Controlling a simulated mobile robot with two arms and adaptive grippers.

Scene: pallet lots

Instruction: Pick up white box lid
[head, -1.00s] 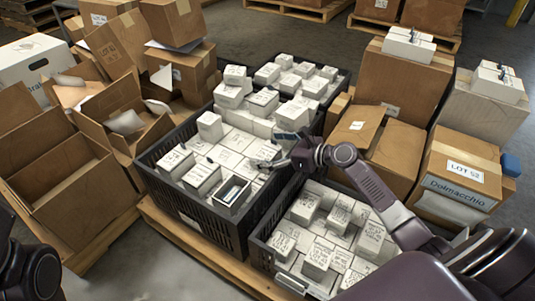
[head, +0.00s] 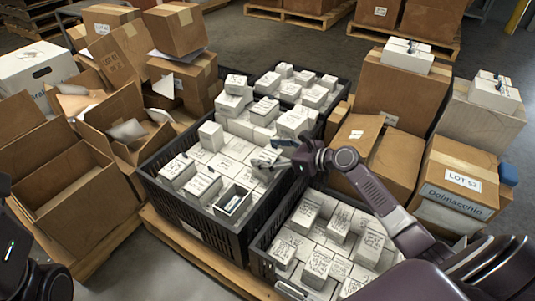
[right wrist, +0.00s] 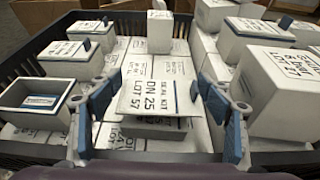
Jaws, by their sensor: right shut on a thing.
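A flat white lid (right wrist: 158,96) marked "SEAL KIT DN 25 LOT 57" lies between the blue-padded fingers of my right gripper (right wrist: 160,103) in the right wrist view. The fingers are shut on its two sides. It is close above white boxes; whether it touches them is unclear. In the head view my right gripper (head: 272,153) is over the middle of the dark crate (head: 205,226), and the lid is hard to make out there. An open white box (head: 233,200) without a lid stands in the crate's near corner; it also shows in the right wrist view (right wrist: 38,104). My left gripper is out of view.
Several closed white boxes (head: 211,135) stand around my right gripper. A second dark crate (head: 262,262) of boxes is at the near right. Open cardboard boxes (head: 70,185) stand left, and taped cartons (head: 455,185) stand right.

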